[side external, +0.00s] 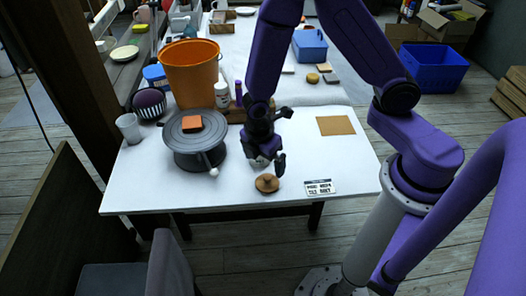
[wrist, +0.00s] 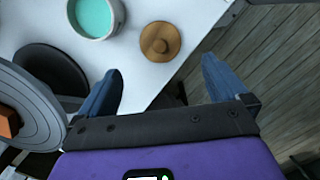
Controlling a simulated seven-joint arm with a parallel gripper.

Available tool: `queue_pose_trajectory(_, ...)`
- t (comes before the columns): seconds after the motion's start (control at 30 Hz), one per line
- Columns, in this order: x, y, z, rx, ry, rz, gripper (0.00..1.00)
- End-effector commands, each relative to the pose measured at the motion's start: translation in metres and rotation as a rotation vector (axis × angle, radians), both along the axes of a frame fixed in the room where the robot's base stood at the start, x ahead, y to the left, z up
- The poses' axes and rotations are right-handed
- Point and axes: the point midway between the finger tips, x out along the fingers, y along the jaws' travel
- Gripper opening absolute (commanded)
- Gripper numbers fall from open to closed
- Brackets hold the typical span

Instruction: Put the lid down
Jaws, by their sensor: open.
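The lid (side external: 267,183) is a round brown wooden disc with a small knob. It lies knob up on the white table near the front edge, and it also shows in the wrist view (wrist: 160,42). My gripper (side external: 267,162) is open and empty above the table, close to the lid. In the wrist view the lid is ahead of and between my blue fingers (wrist: 162,80), touching neither. A pale pot with a teal inside (wrist: 95,16) stands uncovered left of the lid. In the side view my gripper mostly hides this pot.
A grey turntable (side external: 198,150) bearing an orange-brown block (side external: 192,123) stands to the left. An orange bucket (side external: 190,72) and white bottle (side external: 222,95) are behind. A printed card (side external: 320,187) lies right of the lid. A tan square (side external: 335,125) lies at the right; table around it is clear.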

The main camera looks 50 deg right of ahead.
Motion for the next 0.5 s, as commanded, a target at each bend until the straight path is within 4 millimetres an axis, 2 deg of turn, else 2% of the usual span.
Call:
queue_pose_trajectory(0.2, 0.001, 0.004, 0.024, 0.001, -0.002, 0.000, 1.00)
queue_pose_trajectory(0.5, -0.001, 0.005, 0.034, 0.001, 0.000, -0.002, 1.00)
